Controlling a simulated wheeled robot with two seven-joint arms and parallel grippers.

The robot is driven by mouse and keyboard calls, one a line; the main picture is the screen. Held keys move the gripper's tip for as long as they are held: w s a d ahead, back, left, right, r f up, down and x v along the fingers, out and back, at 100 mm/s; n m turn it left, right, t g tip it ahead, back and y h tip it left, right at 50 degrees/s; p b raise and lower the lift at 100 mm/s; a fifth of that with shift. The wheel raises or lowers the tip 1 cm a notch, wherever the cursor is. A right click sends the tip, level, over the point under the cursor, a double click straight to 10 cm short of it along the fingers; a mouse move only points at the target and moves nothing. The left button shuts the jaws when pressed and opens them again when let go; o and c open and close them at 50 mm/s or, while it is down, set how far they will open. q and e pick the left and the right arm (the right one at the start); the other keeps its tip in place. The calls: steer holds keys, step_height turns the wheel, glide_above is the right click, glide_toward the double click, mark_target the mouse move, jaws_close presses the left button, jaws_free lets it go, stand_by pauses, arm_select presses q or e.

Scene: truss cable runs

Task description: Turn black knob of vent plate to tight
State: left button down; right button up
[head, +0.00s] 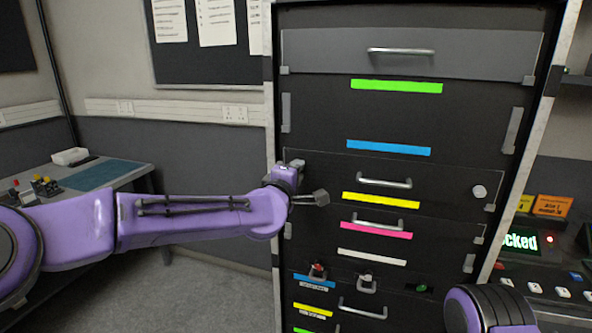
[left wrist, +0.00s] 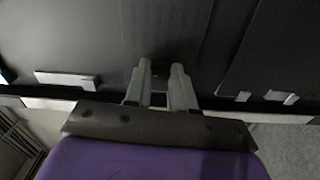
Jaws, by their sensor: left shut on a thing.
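My left gripper (head: 318,198) is at the left end of a black rack panel (head: 440,197), which has a bar handle and a yellow label. In the left wrist view the two pale fingers (left wrist: 160,75) point at the dark panel face, close together. They are shut on a small dark thing, taken to be the black knob (left wrist: 159,73), mostly hidden between the tips. Its turn position cannot be made out. A pale round knob (head: 479,191) sits at the panel's right end. My right gripper is out of view; only part of that arm shows at the bottom right.
Rack drawers with bar handles (head: 400,51) lie above and below. Small red and grey fittings (head: 317,270) stick out lower down. A desk (head: 110,175) stands at left. A lit console (head: 530,243) stands at right.

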arm_select(q)
steer(key=shift+m, duration=0.9)
steer(key=c, duration=0.9)
jaws_free()
steer(key=shift+c, duration=0.2)
steer(key=b+v, duration=0.2)
steer(key=v, duration=0.8)
steer(key=shift+s+b, duration=0.25)
steer(key=shift+b, duration=0.05)
